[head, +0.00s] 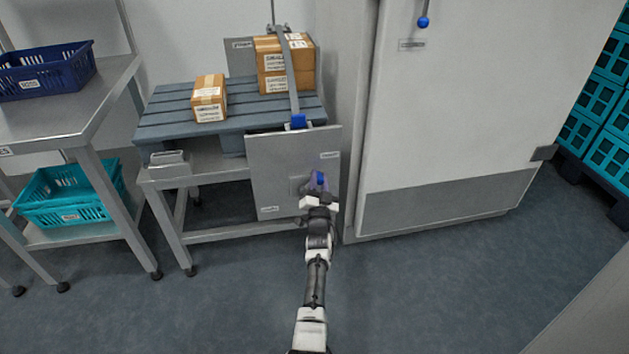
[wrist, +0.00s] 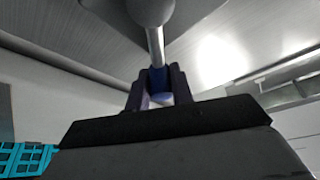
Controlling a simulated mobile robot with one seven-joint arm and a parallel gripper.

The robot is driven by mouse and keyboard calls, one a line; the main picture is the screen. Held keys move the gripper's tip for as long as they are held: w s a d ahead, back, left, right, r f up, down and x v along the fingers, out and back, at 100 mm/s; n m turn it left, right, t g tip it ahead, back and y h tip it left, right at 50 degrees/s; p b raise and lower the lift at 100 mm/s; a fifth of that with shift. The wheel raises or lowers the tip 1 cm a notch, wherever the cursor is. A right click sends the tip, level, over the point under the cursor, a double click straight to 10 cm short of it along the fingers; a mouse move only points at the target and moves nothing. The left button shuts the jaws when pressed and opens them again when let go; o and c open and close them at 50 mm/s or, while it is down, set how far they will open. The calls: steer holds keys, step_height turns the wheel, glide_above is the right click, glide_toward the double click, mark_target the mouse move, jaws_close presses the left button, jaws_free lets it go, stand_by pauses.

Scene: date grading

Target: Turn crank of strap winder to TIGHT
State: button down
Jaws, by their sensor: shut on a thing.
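The strap winder (head: 270,160) is a grey upright panel on the front of the bench, with a small label at its upper right and another at its lower left. Both labels are too small to read. Its crank (head: 320,179) has a blue grip, partly hidden by my gripper (head: 317,188). In the wrist view, my gripper (wrist: 157,88) is shut on the blue grip of the crank (wrist: 157,75), with a metal rod running up from it to a round knob.
A white door (head: 450,110) stands close to the right. Crates sit on the left table and its shelf. The floor in front is clear.

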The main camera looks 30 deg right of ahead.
steer(key=shift+s+d+f+m+g+h, duration=0.2)
steer(key=shift+d+m+g+h, duration=0.3)
steer(key=shift+m, duration=0.4)
steer(key=shift+d, duration=0.1)
steer(key=shift+f, duration=0.1)
steer(key=c, duration=1.2)
jaws_free()
steer(key=shift+w, duration=0.1)
steer(key=shift+r, duration=0.25)
step_height(320, 180, up, 20)
steer(key=p, duration=0.3)
steer(key=shift+f+p, duration=0.25)
steer(key=shift+p, duration=0.15)
